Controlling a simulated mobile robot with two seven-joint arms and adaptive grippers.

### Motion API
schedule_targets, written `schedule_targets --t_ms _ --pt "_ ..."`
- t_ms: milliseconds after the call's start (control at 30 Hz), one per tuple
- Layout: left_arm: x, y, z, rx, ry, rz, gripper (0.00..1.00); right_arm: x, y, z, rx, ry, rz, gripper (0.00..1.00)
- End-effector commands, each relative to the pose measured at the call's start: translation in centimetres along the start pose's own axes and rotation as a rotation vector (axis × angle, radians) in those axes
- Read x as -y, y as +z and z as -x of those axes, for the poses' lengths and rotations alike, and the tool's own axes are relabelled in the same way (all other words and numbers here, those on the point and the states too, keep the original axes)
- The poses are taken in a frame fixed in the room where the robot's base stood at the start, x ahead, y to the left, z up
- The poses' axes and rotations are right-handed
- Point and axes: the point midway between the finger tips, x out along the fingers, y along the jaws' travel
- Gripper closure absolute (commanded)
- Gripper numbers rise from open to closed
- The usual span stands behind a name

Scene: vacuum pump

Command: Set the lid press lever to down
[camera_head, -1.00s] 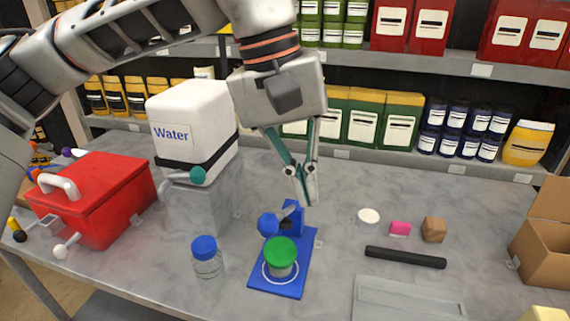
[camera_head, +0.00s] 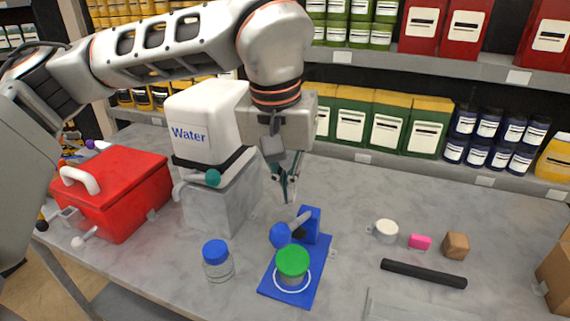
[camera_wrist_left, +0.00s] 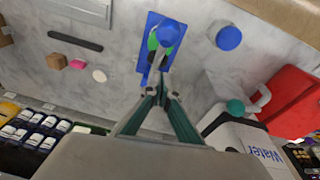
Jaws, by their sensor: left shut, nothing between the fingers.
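The lid press has a blue base plate (camera_head: 322,250) with a blue post (camera_head: 312,224). Its lever ends in a blue ball knob (camera_head: 280,235), raised behind and to the left of the green-lidded jar (camera_head: 292,261) on the plate. In the left wrist view the knob (camera_wrist_left: 170,32) overlaps the green lid. My left gripper (camera_head: 286,199) is shut and empty, pointing down behind and slightly left of the post, apart from the knob. Its closed fingertips also show in the left wrist view (camera_wrist_left: 161,88). My right gripper is not in view.
A blue-capped bottle (camera_head: 217,262) stands left of the press. A red box (camera_head: 120,190) and a water container (camera_head: 205,120) on a grey block stand further left. A white round item (camera_head: 386,231), pink block (camera_head: 419,242), brown block (camera_head: 456,245) and black bar (camera_head: 423,274) lie right.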

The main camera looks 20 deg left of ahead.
Motion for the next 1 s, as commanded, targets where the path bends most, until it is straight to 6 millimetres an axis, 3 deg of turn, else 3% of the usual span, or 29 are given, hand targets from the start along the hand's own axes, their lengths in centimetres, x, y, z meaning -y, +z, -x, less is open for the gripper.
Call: schedule_targets --t_ms 100,300,767,1000 --pt "-0.1 1.9 -0.1 -0.001 0.003 -0.007 1.0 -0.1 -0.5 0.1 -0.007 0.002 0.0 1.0" --pt "-0.1 3.3 -0.5 0.0 0.002 -0.004 1.0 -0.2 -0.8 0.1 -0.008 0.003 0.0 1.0" --pt "0.0 3.5 -0.7 -0.006 0.002 -0.003 1.0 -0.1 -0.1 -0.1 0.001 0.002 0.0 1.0" --pt "0.1 4.0 -2.2 -0.081 0.01 -0.008 1.0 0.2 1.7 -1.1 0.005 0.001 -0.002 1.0"
